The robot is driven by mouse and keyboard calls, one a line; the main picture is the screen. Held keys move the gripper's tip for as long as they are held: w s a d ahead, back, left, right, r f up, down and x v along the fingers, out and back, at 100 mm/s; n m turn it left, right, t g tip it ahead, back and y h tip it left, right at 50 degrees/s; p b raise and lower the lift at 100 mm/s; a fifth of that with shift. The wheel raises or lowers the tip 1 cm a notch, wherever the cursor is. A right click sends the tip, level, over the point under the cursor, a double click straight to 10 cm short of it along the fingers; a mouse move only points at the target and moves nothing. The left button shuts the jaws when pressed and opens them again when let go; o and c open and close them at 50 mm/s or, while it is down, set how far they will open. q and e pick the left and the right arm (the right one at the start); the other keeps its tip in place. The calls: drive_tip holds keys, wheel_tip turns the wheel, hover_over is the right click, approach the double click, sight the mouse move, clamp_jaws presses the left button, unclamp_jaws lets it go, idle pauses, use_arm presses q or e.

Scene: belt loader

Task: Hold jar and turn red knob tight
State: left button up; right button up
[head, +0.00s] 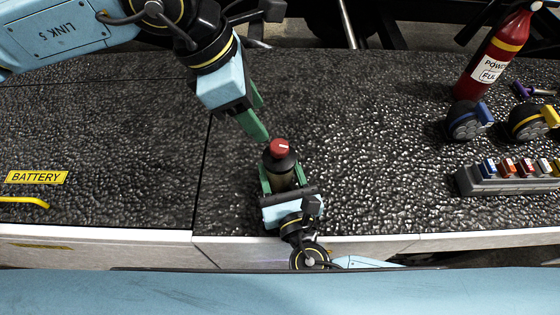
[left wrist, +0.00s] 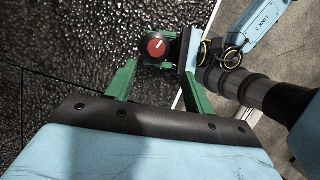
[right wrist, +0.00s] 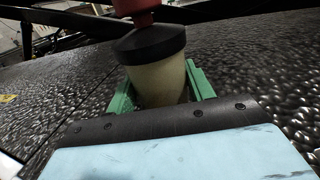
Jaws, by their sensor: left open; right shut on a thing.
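The jar (head: 284,178) stands upright on the black textured surface near its front edge. It has a pale body (right wrist: 160,82), a black lid (right wrist: 150,44) and a red knob (head: 279,147) on top with a white mark. My right gripper (head: 283,180) is shut on the jar's body from the front, one green finger on each side. My left gripper (head: 257,112) is open and empty, above and behind the jar, slightly left of the knob. In the left wrist view the knob (left wrist: 156,47) lies beyond and between the two open fingers (left wrist: 160,85).
A red bottle (head: 492,55), two round black-faced parts (head: 467,121), and a grey rack (head: 510,178) with several coloured pieces stand at the right. A yellow battery label (head: 37,177) and yellow handle (head: 25,201) are at the left. The surface around the jar is clear.

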use_arm(q)
drive_tip(key=s+d+f+n+g+h, duration=0.2)
drive_tip(key=s+n+g+h, duration=0.1)
drive_tip(key=s, duration=0.1)
drive_tip(key=m+t+h, duration=0.9)
drive_tip(key=m+t, duration=0.3)
drive_tip(key=m, duration=2.3)
approach(271, 151)
drive_tip(key=x, duration=1.1)
drive_tip(key=shift+w+d, duration=0.15)
drive_tip(key=shift+d, duration=0.15)
drive_tip(key=shift+g, duration=0.4)
drive_tip(key=c, duration=0.9)
